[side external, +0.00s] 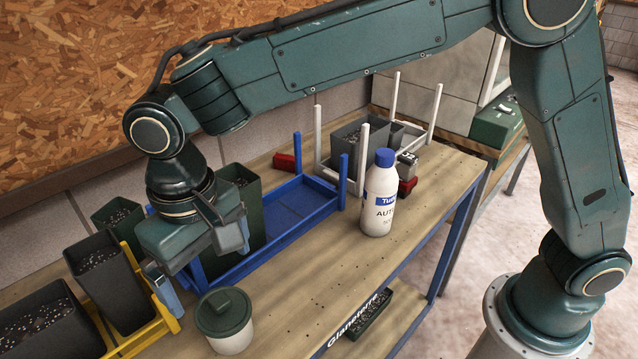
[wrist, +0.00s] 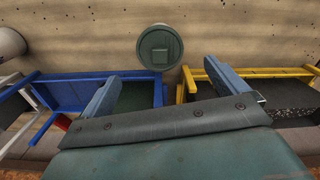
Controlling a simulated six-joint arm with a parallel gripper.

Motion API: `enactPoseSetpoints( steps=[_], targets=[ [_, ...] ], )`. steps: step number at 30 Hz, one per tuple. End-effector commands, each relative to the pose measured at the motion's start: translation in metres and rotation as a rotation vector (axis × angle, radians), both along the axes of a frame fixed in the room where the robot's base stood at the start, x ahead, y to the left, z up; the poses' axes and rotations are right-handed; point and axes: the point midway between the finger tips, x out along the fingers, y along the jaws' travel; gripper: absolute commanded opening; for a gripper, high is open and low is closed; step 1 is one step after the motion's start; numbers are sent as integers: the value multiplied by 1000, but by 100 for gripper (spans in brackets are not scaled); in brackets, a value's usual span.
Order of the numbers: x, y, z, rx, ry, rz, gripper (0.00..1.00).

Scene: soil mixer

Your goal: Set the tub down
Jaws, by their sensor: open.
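A white tub (side external: 230,341) with a dark green lid stands upright on the bench near its front edge. Its round lid (wrist: 160,47) shows from above in the wrist view, past my fingertips. My gripper (side external: 198,262) is open and empty, its two blue-grey fingers spread apart. It hangs over the gap between the blue rack and the yellow rack, behind the tub and apart from it. In the wrist view my gripper (wrist: 172,87) has one finger over the blue rack's end and the other over the yellow rack's end.
The yellow rack (side external: 166,316) holds dark pots of soil. The blue rack (side external: 300,232) holds a tall green pot (side external: 246,205) at its left end. A white bottle (side external: 379,200) with a blue cap and a white rack (side external: 320,140) stand farther right. The front bench strip between tub and bottle is clear.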

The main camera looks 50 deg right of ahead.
Motion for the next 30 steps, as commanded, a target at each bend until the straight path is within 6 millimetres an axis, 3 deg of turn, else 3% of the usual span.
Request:
enactPoseSetpoints(
  steps=[8,19,30],
  targets=[
    [4,-30,22,22,-25,-17,98],
    [-7,-134,80,79,-123,-64,98],
    [-54,-233,112,105,-246,-111,98]
  ],
)
